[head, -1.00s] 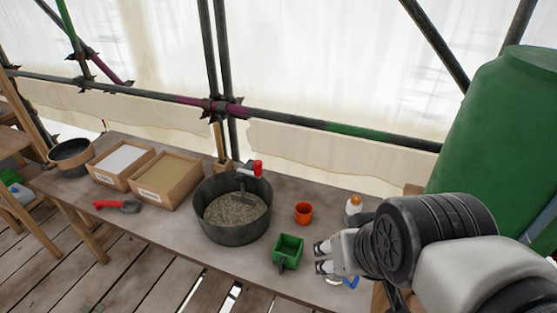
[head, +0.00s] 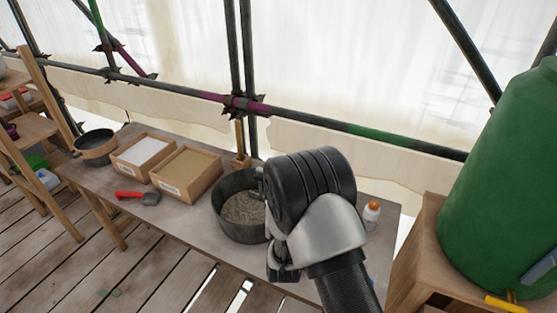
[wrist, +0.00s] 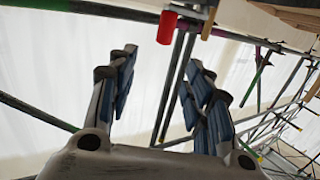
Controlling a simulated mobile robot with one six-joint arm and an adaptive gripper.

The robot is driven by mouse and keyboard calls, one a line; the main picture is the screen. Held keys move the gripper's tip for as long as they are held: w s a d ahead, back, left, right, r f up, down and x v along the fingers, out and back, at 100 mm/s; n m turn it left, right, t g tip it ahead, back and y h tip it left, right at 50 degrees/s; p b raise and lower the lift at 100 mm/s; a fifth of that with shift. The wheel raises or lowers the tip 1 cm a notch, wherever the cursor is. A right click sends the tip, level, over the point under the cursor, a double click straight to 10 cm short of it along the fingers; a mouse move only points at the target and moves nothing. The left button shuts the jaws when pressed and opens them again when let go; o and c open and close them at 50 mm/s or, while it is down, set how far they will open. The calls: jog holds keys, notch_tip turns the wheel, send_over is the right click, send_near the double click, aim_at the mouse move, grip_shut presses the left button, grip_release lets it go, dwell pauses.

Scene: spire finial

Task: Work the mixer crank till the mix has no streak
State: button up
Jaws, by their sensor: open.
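The dark round mixing tub (head: 226,226) stands on the bench, its right side hidden behind my arm. The mix (head: 242,208) inside is grey-brown and mottled; I cannot tell at this size whether it has streaks. The red crank handle (wrist: 167,27) shows at the top of the wrist view, just beyond my fingertips and apart from them. In the head view my arm hides it. My gripper (wrist: 160,62) is open and empty, its two fingers spread below the handle in the wrist view.
A box of white powder (head: 142,152), a box of sand (head: 187,174), a red-handled trowel (head: 137,197) and a dark round pan (head: 95,147) are left of the tub. A bottle (head: 371,214) stands right. A green barrel (head: 500,190) and scaffold poles (head: 248,80) limit the room.

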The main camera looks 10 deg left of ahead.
jog(key=shift+t, duration=0.5)
jog(key=w+a+b, duration=0.1)
jog(key=w, duration=0.4)
jog(key=w+f+b, duration=0.1)
jog(key=w, duration=0.4)
jog(key=w+a+f+b, duration=0.1)
jog(key=w, duration=0.5)
jog(key=shift+a, duration=0.35)
grip_shut()
